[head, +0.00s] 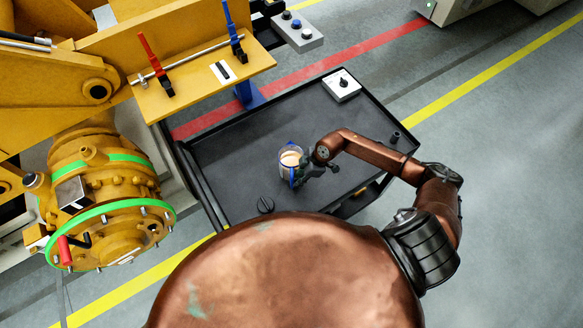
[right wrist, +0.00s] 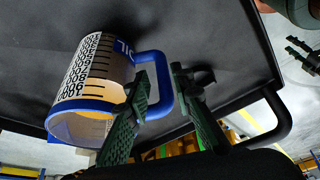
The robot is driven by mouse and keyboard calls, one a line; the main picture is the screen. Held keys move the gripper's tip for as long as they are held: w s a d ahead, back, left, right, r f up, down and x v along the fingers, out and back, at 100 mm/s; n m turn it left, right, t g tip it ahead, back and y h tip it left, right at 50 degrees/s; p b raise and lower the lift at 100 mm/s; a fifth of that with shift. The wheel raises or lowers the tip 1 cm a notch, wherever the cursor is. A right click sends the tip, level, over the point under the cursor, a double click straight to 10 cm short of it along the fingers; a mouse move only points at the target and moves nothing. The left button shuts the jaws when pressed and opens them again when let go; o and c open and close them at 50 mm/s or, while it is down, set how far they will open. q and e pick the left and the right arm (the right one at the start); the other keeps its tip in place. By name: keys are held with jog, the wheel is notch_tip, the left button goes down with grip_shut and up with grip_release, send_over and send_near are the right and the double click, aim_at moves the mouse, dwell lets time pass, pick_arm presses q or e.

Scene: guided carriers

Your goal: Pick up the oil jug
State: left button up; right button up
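The oil jug (head: 290,160) is a clear measuring jug with a blue rim, blue handle and printed scale, standing on the black tray-like table top in the head view. It fills the left of the right wrist view (right wrist: 88,85), where it appears tilted. My right gripper (head: 302,172) is at the jug's handle side. In the right wrist view its two green fingers (right wrist: 162,85) stand apart, with the blue handle between them; I see no clear grip. My left gripper (right wrist: 303,55) seems to show at the right edge of the right wrist view, fingers apart and empty; it is outside the head view.
The black table (head: 225,150) has a raised rim. Yellow machinery (head: 105,170) with clamps overhangs the left. The table around the jug is mostly clear.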

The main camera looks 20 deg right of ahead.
jog(key=shift+p+x, duration=0.4)
jog(key=shift+x, duration=1.75)
jog(key=shift+a, duration=0.1)
jog(key=shift+c, duration=0.2)
jog(key=shift+r, duration=0.1)
grip_shut()
jog(key=shift+r, duration=0.1)
